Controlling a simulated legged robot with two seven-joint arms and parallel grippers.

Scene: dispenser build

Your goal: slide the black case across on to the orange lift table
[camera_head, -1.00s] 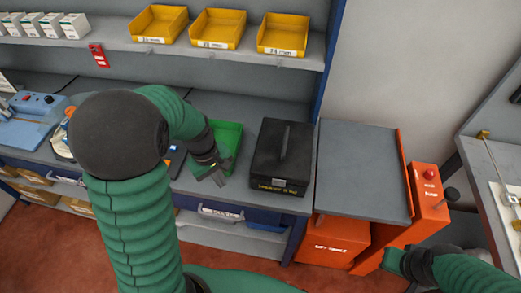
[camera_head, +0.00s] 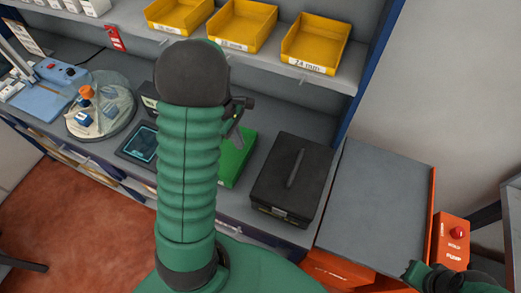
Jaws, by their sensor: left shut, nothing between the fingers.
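The black case (camera_head: 290,182) sits flat on the right end of the grey bench, its handle on top and a latch on its front face. The orange lift table (camera_head: 372,215) stands right of it, with a grey top and a raised orange edge on its far right side. The top looks about level with the bench. My left gripper (camera_head: 234,126) is shut and empty above the green tray, left of the case and apart from it; my left arm partly hides it.
The green tray (camera_head: 236,160) lies just left of the case. Yellow bins (camera_head: 315,43) stand on the shelf above. The lift table's top is clear.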

